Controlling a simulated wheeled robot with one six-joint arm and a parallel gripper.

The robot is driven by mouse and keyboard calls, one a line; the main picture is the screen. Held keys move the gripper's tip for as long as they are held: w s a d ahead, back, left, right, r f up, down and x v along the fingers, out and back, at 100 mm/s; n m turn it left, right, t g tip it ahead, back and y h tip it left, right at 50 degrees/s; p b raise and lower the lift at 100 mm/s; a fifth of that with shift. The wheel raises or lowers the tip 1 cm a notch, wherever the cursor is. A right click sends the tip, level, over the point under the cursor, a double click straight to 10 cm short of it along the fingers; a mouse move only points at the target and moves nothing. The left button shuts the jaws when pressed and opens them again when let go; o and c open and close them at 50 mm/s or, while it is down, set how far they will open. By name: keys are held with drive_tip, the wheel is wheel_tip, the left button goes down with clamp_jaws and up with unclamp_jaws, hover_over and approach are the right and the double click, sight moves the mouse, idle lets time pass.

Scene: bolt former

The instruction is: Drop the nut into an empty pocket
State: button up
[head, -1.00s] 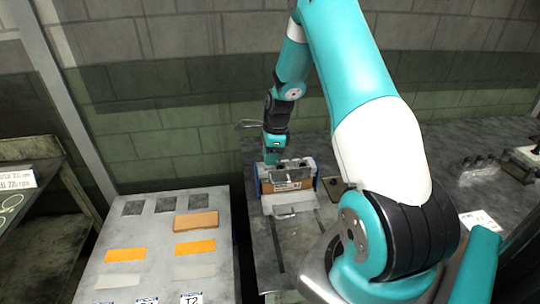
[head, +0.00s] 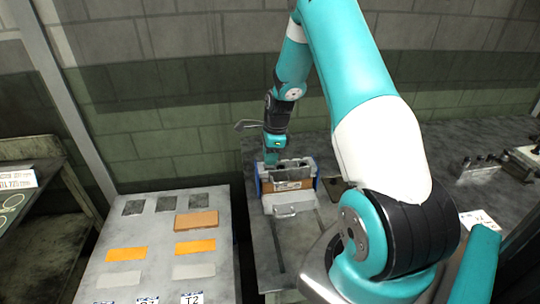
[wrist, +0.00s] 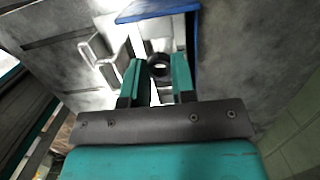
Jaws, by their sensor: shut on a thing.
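My gripper (wrist: 158,76) has its two teal fingers shut on a dark ring-shaped nut (wrist: 158,66), seen near the fingertips in the wrist view. In the head view my gripper (head: 271,160) points down at the left part of a grey fixture (head: 294,205) with blue end plates and a brown front. The nut is too small or hidden to make out there. A blue plate edge (wrist: 158,10) and bright metal show just beyond the nut in the wrist view. I cannot make out which pocket, if any, lies below the nut.
A grey board (head: 210,290) with dark squares, orange and pale patches and a brown block (head: 197,221) stands at the left. A dark bench (head: 262,255) carries the fixture, with a white card (head: 480,220) and several small metal parts at its right. A brick wall is behind.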

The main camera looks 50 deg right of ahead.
drive_tip(key=shift+f+b, duration=0.5)
drive_tip(key=shift+f, duration=0.3)
drive_tip(key=o, duration=1)
drive_tip(key=r+b, duration=0.1)
drive_tip(key=r, duration=0.4)
drive_tip(key=s+d+r, duration=0.1)
drive_tip(key=r, duration=0.5)
drive_tip(key=d+r+b, duration=0.1)
drive_tip(key=r, duration=0.5)
drive_tip(key=shift+s+r+b, duration=0.15)
drive_tip(key=shift+s+b, duration=0.1)
drive_tip(key=shift+b, duration=0.05)
